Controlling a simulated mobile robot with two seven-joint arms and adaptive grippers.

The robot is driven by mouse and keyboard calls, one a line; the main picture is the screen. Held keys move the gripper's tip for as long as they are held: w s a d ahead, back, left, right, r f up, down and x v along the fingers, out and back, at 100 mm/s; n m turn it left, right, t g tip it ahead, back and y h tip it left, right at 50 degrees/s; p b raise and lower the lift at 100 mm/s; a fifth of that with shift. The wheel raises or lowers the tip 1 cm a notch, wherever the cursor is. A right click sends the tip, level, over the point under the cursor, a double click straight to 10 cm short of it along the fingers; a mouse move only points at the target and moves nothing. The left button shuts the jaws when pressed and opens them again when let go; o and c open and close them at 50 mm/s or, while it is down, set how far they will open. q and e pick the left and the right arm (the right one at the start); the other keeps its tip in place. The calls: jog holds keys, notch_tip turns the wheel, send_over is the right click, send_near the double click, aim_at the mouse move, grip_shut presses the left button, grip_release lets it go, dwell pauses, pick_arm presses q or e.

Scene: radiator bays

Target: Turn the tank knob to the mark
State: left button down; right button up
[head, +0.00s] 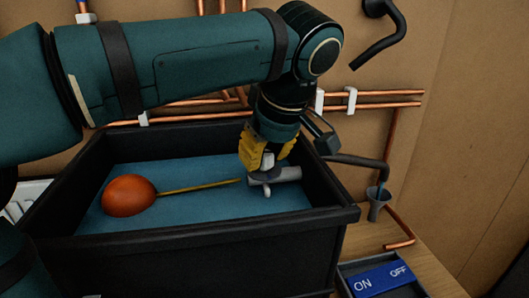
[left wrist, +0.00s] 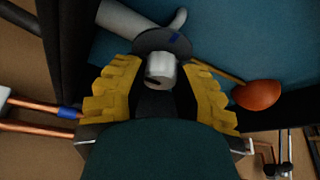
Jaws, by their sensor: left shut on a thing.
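The tank (head: 180,235) is a black open box with blue inside. In it a grey valve body (head: 288,174) lies at the right, and it also shows in the left wrist view (left wrist: 125,20). My left gripper (head: 262,168), with yellow fingers, reaches down into the tank and is shut on the knob. In the head view the fingers hide most of the knob. My right gripper is not in view.
An orange float ball (head: 129,194) on a thin brass rod (head: 200,186) lies left of the valve. Copper pipes (head: 380,98) run along the wall behind. A black bent pipe enters a grey funnel (head: 377,208) at the right. A blue ON/OFF panel (head: 380,281) sits at front right.

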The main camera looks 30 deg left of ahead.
pick_arm(q)
jog(key=m+t+h, duration=0.1)
jog(key=m, duration=0.3)
jog(key=shift+s+m+b, duration=0.1)
jog(key=shift+m+b, duration=0.2)
jog(key=shift+b, duration=0.1)
jog(key=m+t+h, duration=0.1)
jog(key=m, duration=0.2)
jog(key=shift+m, duration=0.3)
jog(key=m+h, duration=0.2)
jog(key=m, duration=0.2)
jog(key=shift+m+h+p, duration=0.35)
jog(key=shift+m+h, duration=0.25)
jog(key=shift+m, duration=1.3)
jog(key=c, duration=0.6)
grip_release()
jog(key=shift+c, duration=0.2)
